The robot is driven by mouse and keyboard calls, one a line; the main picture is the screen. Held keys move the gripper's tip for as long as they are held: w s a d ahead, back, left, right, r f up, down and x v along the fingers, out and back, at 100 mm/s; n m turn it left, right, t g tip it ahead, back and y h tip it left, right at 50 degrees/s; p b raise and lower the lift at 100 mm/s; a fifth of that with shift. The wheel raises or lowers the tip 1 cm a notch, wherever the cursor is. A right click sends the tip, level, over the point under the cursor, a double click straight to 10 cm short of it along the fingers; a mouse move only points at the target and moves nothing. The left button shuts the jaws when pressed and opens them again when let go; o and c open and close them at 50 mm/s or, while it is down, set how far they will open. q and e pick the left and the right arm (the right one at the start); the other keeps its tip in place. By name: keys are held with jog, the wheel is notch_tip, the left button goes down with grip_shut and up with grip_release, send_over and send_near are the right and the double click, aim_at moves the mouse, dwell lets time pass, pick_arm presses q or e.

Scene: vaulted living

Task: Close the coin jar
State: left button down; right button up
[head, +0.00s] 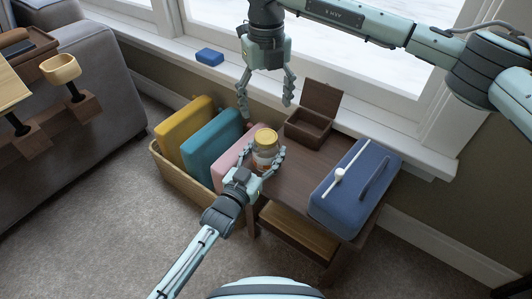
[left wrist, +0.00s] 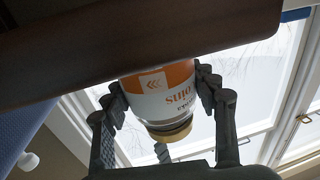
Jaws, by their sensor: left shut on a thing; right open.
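The coin jar (head: 264,157) has an orange and white label and a gold-yellow lid (head: 266,137) on its top. It is upright at the front left part of the small brown table. My left gripper (head: 261,156) is shut around the jar's body from the front. The left wrist view shows the jar (left wrist: 160,88) upside down between the fingers, with its lid (left wrist: 170,132) lowest in the picture. I cannot tell how tightly the lid sits. My right gripper (head: 265,107) is open and empty above the lid, fingers pointing down and apart from it.
On the table (head: 289,180) stand an open wooden box (head: 308,127) behind the jar and a blue case (head: 350,195) with a white stick (head: 352,160) to the right. A bin (head: 185,177) with coloured folders is at left. The window stands behind.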

aim_at(260, 160)
jog(key=shift+r, duration=1.5)
pick_arm(q)
jog(key=shift+c, duration=2.1)
grip_release()
jog(key=v, duration=0.7)
jog(key=shift+s+a, duration=0.1)
jog(key=shift+s, duration=0.15)
